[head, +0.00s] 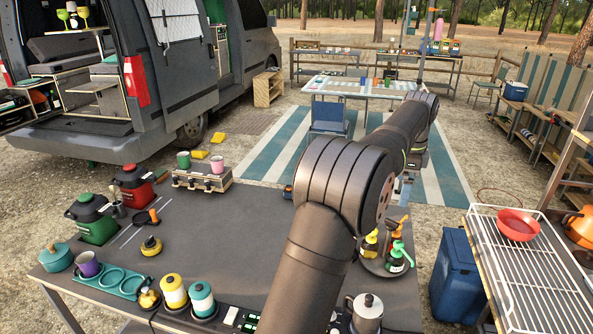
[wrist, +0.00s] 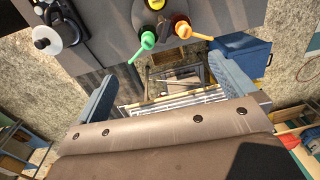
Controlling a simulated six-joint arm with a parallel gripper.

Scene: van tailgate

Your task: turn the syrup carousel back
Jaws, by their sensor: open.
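The syrup carousel (head: 376,268) is a dark round tray on the right part of the dark table, partly hidden behind my arm in the head view. It carries pump bottles: a green-topped one (head: 397,258), an orange-topped one (head: 395,232) and a yellow one (head: 370,243).
A moka pot (head: 367,312) stands on the table's front right; a blue bin (head: 456,275) stands beside the table. A white wire rack (head: 525,280) with a red bowl (head: 517,225) is at right. Canisters, cups and jugs fill the table's left; its middle is fairly clear.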

